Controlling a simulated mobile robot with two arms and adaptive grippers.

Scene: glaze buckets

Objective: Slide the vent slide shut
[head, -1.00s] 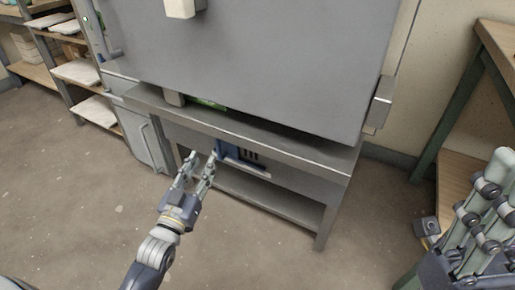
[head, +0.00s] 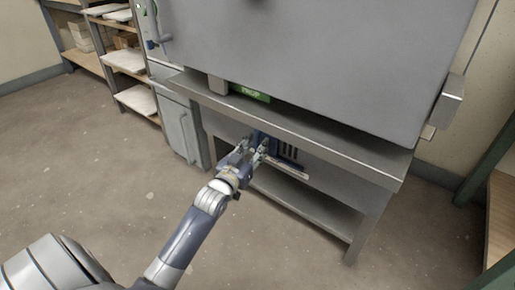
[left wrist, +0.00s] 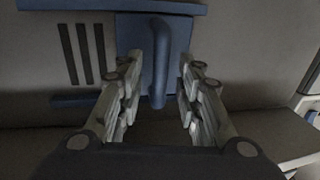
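The vent slide (head: 262,138) is a blue plate on the grey panel under the big grey box. In the left wrist view the blue slide (left wrist: 180,45) carries an upright bar handle (left wrist: 158,65). Dark vent slots (left wrist: 85,53) show uncovered beside the plate; they also show in the head view (head: 288,152), right of the slide. My left gripper (head: 256,150) is at the slide. In the left wrist view its fingers (left wrist: 155,88) are open, one on each side of the handle, with gaps visible. My right gripper is not in view.
The grey box (head: 320,60) stands on a metal stand (head: 310,130) whose top edge overhangs the vent panel. A lower shelf (head: 305,205) lies below. A rack with white slabs (head: 125,62) stands at left, a wooden bench (head: 502,210) at right. The floor in front is clear.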

